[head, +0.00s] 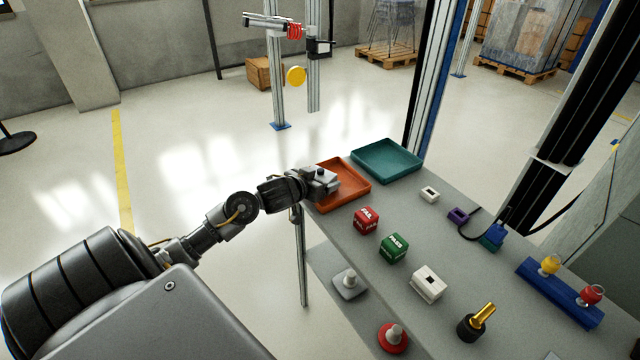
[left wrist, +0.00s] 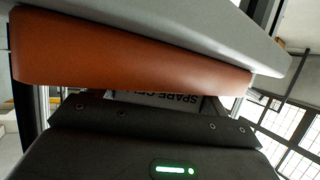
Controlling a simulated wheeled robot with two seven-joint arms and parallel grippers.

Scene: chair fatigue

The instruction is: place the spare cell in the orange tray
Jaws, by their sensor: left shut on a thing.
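The orange tray (head: 352,187) lies at the far left end of the grey bench. My left gripper (head: 322,180) is over the tray's left side and is shut on the spare cell. In the left wrist view the spare cell (left wrist: 160,99) shows as a pale strip with part of a "SPARE CE" label, and the orange tray wall (left wrist: 130,62) is right in front of it. Most of the cell is hidden by the gripper and the tray wall. I cannot tell whether the cell touches the tray. My right gripper is not in view.
A teal tray (head: 385,161) lies beside the orange one. A red FAIL cube (head: 366,219), a green PASS cube (head: 394,247) and white blocks (head: 427,284) stand nearer on the bench (head: 345,250). A blue rack (head: 560,293) with yellow and red knobs is at right.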

